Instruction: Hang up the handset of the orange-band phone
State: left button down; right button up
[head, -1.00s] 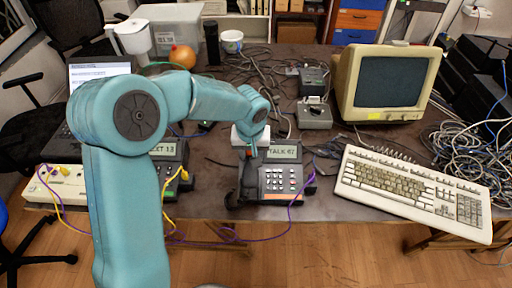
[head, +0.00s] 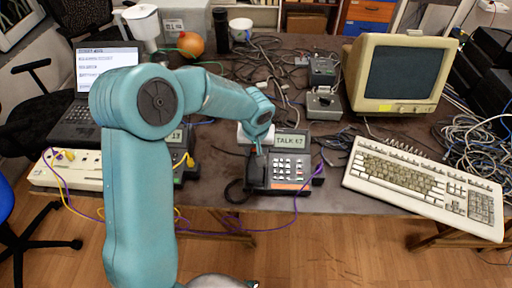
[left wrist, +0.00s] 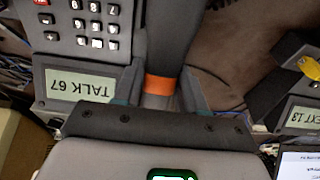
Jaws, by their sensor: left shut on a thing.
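The phone labelled TALK 67 (head: 290,168) stands near the table's front edge, with an orange strip on its front. Its dark handset (head: 257,175) is upright along the phone's left side. In the left wrist view the handset (left wrist: 176,30) has an orange band (left wrist: 160,85) near the fingers. My left gripper (head: 258,148) is shut on the handset; its fingers show on both sides of the band in the left wrist view (left wrist: 160,92). The phone's keypad (left wrist: 85,20) is beside the handset there. I cannot tell whether the handset rests in the cradle. My right gripper is not in view.
A white keyboard (head: 420,190) and a monitor (head: 400,75) stand to the right. Cables (head: 275,75) lie behind the phone, and a purple cable (head: 290,215) hangs over the front edge.

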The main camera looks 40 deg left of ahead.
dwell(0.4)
pick_arm(q)
jog(key=shift+b, duration=0.4)
jog(key=shift+f, duration=0.1)
jog(key=shift+b, duration=0.3)
jog(key=shift+b+x, duration=0.75)
dwell(0.7)
jog(key=c, duration=0.6)
grip_release()
jog(key=shift+o, duration=0.2)
jog(key=p+v, duration=0.1)
jog(key=v, duration=1.5)
